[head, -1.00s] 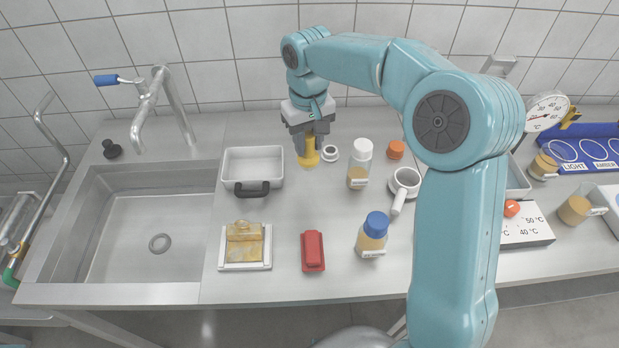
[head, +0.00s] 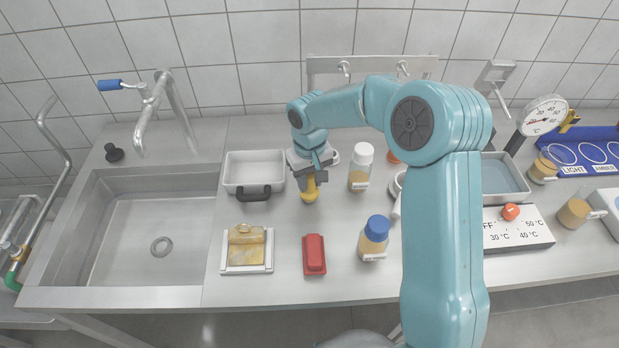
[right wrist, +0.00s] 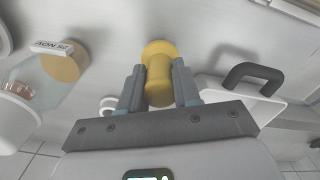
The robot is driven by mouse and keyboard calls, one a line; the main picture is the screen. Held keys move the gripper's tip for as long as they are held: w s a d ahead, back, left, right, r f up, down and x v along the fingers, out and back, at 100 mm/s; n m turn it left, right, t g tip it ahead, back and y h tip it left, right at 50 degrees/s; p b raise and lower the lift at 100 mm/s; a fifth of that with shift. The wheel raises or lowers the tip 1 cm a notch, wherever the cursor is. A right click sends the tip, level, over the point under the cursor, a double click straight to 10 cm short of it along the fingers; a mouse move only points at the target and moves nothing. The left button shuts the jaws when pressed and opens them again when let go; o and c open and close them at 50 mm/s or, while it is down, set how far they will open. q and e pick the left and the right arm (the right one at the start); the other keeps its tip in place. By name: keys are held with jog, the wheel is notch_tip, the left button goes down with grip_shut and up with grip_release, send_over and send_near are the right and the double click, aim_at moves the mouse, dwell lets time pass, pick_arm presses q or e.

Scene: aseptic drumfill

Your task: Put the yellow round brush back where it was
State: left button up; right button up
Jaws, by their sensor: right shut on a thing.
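The yellow round brush (head: 309,192) is in my right gripper (head: 307,179), over the steel bench, right of the white tray with a black handle. In the right wrist view the yellow brush (right wrist: 159,78) sits between the two grey fingers of the right gripper (right wrist: 160,88), which are shut on it. Its flared yellow end points away from the gripper. I cannot tell whether the brush touches the bench. My left gripper is not in view.
The handled tray (head: 230,178) is close on the left, a white-capped jar (head: 360,168) close on the right. A blue-capped jar (head: 374,238), a red block (head: 314,254) and an amber slab (head: 246,246) lie nearer the front. A rail with two hooks (head: 372,67) is behind.

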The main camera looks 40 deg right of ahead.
jog(key=shift+f, duration=0.3)
jog(key=o, duration=1.1)
jog(key=shift+w, duration=0.1)
jog(key=shift+c, duration=0.2)
jog(key=shift+r, duration=0.1)
jog(key=shift+r, duration=0.55)
notch_tip(320, 180, up, 11)
jog(key=shift+f+b, duration=0.1)
jog(key=shift+b, duration=0.2)
jog(key=shift+r, duration=0.25)
